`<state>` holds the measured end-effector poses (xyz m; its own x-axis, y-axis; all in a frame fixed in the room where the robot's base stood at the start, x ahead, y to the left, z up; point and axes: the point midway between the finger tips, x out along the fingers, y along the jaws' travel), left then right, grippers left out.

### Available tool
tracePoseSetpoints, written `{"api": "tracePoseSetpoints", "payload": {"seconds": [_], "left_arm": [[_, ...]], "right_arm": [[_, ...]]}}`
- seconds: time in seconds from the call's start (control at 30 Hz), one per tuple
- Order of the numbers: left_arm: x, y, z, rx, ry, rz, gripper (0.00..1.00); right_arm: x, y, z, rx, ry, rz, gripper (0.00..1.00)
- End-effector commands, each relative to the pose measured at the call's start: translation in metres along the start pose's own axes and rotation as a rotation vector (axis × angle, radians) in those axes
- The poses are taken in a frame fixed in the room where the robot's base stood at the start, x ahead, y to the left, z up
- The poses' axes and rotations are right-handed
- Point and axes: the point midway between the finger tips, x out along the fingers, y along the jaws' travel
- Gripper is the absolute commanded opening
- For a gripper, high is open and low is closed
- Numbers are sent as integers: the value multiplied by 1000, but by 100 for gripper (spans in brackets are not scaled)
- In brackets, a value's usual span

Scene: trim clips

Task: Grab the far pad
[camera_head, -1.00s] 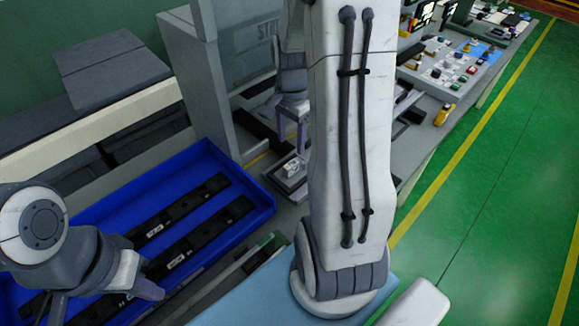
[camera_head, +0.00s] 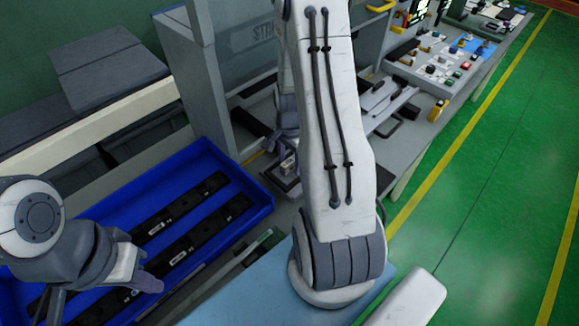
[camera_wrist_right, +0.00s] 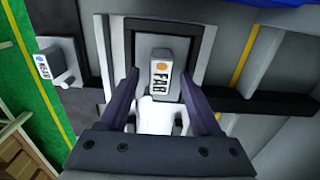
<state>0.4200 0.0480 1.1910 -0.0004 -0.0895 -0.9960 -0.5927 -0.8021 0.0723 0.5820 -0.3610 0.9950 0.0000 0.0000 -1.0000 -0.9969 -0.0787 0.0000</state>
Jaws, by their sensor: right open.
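A small light block with an orange dot and dark lettering, apparently the far pad (camera_wrist_right: 162,72), stands in a dark-framed recess in the right wrist view. My right gripper (camera_wrist_right: 160,98) is open, its two fingers on either side of the pad's lower part in the picture; contact cannot be told. A white shape (camera_wrist_right: 160,118) shows between the fingers. A similar block with a blue dot (camera_wrist_right: 58,62) stands to the left. In the head view my right arm hides most of this gripper. My left gripper (camera_head: 142,283) is over the blue tray, its opening unclear.
The blue tray (camera_head: 262,188) holds long black strips. A grey cabinet (camera_head: 190,75) stands beside the fixture at the back. The bench to the right carries buttons and small parts (camera_head: 450,62). Green floor (camera_head: 500,170) with yellow lines is open at the right.

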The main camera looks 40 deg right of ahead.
Motion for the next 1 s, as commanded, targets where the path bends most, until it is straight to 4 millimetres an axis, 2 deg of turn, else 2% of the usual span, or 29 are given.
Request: {"api": "tracePoseSetpoints", "payload": {"seconds": [0.23,0.37,0.4,0.77,1.0], "left_arm": [[0,0,0,0,0,0,0],[0,0,0,0,0,0,0],[0,0,0,0,0,0,0],[0,0,0,0,0,0,0],[7,0,0,-1,0,0,0]], "right_arm": [[2,0,0,1,0,0,65],[2,0,0,1,0,0,15],[2,0,0,1,0,0,0],[0,0,0,1,1,-1,0],[-14,0,-1,1,2,-3,0]]}}
